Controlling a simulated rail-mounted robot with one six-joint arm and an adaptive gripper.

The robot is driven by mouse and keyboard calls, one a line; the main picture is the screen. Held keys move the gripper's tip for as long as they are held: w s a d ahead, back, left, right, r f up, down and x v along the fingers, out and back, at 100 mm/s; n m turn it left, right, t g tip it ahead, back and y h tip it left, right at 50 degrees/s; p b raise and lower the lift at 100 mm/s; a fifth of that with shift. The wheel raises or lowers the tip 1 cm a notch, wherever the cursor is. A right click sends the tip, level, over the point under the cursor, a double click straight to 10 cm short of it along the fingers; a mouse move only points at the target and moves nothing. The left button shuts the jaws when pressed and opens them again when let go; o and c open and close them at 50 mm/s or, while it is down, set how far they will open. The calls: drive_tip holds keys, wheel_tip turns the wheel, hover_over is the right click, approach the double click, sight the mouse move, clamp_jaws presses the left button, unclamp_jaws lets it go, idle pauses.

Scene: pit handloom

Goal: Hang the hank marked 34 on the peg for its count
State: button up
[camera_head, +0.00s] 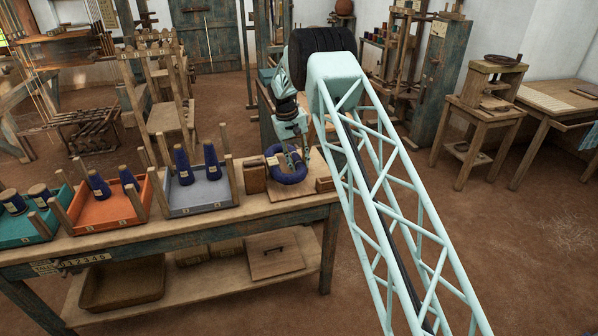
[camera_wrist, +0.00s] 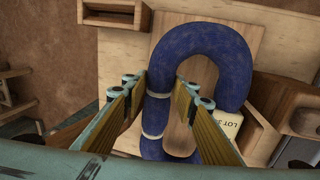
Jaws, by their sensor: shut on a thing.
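The blue hank (camera_head: 287,166) is a thick ring at the right end of the wooden bench. In the wrist view the hank (camera_wrist: 203,37) fills the middle, with pale ties around it. The hank seems to lie on a wooden board. I cannot pick out the peg for its count.
Teal (camera_head: 33,230), orange (camera_head: 110,212) and grey (camera_head: 200,196) trays with upright posts and blue cones stand left of the hank. A table (camera_head: 478,120) stands at the right; the floor between is clear.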

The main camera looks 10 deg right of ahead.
drive_tip(key=shift+f, duration=1.8)
drive_tip(key=o, duration=0.9)
drive_tip(key=shift+f, duration=0.1)
drive_tip(key=shift+f, duration=0.1)
wheel_tip(320, 180, up, 14)
drive_tip(key=a+p, duration=0.1)
drive_tip(key=a, duration=0.1)
drive_tip(key=shift+s+a+f, duration=0.2)
drive_tip(key=shift+a+f, duration=0.05)
drive_tip(key=shift+a, duration=0.15)
drive_tip(key=shift+r, duration=0.1)
